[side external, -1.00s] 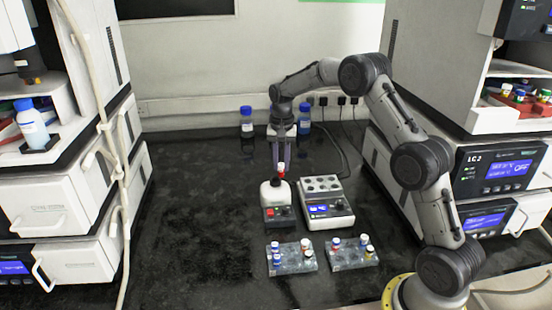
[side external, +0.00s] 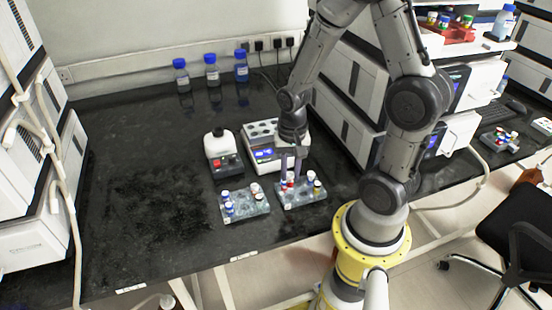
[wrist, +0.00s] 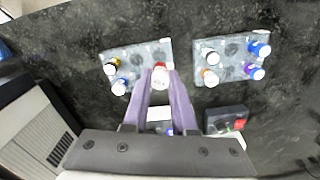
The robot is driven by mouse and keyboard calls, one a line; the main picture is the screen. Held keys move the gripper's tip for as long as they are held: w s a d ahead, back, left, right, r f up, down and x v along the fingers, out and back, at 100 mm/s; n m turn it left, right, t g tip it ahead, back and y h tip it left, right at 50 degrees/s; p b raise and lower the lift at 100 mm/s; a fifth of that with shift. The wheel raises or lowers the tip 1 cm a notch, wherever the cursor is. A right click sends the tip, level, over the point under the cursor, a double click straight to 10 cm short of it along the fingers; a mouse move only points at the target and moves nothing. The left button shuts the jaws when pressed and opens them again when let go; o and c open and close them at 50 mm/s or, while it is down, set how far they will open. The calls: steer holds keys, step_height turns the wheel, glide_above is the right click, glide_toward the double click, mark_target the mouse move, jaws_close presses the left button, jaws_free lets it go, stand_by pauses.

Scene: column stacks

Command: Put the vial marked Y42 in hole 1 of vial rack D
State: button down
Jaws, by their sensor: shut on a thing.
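My gripper (side external: 290,180) is over the right-hand vial rack (side external: 312,198) in the side view, fingers pointing down. In the wrist view my gripper (wrist: 160,84) is shut on a vial with a red cap (wrist: 160,76), held at the rack's near edge (wrist: 141,52). I cannot tell whether the vial's bottom is above the rack or in a hole. Vial marks, rack letters and hole numbers are not legible.
A small mixer with a white top (side external: 218,146) and a block with a round-holed top (side external: 262,142) stand behind the racks. Three blue-capped bottles (side external: 212,73) stand by the wall. The bench left of the racks is clear.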

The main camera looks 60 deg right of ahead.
mark_target(290, 186)
steer(key=shift+s+f, duration=0.1)
steer(key=shift+f, duration=1.85)
steer(key=shift+f, duration=1.1)
stand_by(0.7)
steer(key=c, duration=0.6)
jaws_free()
steer(key=shift+c, duration=0.2)
steer(key=shift+o, duration=0.2)
steer(key=shift+o, duration=1.4)
steer(key=shift+r, duration=0.15)
steer(key=shift+r, duration=2.85)
